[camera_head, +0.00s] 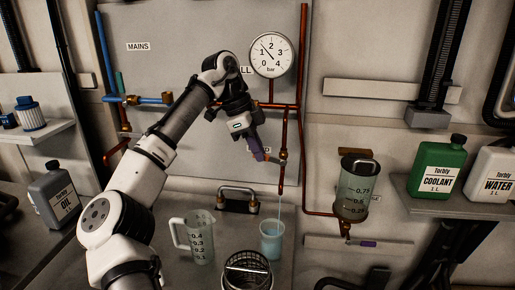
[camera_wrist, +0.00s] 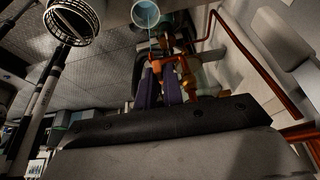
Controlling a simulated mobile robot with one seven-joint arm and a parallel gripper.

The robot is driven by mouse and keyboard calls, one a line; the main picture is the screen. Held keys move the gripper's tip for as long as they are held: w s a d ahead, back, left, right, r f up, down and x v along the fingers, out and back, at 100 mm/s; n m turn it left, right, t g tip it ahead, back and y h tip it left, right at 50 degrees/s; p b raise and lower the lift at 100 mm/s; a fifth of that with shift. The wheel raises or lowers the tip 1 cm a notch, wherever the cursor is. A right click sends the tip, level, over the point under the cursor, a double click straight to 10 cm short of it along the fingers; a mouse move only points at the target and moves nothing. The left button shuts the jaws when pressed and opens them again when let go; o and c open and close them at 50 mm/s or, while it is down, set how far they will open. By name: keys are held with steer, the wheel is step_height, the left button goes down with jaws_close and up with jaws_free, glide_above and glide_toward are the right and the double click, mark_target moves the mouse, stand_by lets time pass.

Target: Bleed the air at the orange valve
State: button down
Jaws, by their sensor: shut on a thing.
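My gripper (camera_head: 264,156) reaches in from the left to the vertical copper pipe below the gauge. In the wrist view its purple fingers (camera_wrist: 160,78) are shut on the orange valve handle (camera_wrist: 173,61); in the head view the fingers mostly hide the handle. A thin pale stream runs from the pipe's lower end (camera_head: 281,189) into a translucent cup (camera_head: 271,241) directly below. The cup holds some bluish liquid and also shows at the top of the wrist view (camera_wrist: 145,13). The round gauge (camera_head: 271,54) has its needle between 1 and 2 bar.
A measuring jug (camera_head: 199,240) and a wire basket (camera_head: 247,272) stand near the cup. A graduated vessel (camera_head: 355,190) hangs to the right. Bottles stand on the right shelf (camera_head: 410,205). Copper pipes run close around my gripper.

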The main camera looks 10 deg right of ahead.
steer(key=shift+a+f+g+h+p, duration=0.15)
steer(key=shift+f+g+h+p, duration=0.3)
steer(key=shift+h+p, duration=0.3)
steer(key=shift+w+a+f+g+h+p, duration=0.15)
steer(key=shift+f+g+h+p, duration=0.15)
steer(key=shift+f+h, duration=0.4)
steer(key=shift+r+h, duration=0.1)
steer(key=shift+h, duration=0.15)
steer(key=c, duration=1.5)
jaws_free()
steer(key=shift+f, duration=0.2)
steer(key=shift+r, duration=0.15)
steer(key=shift+a, duration=0.1)
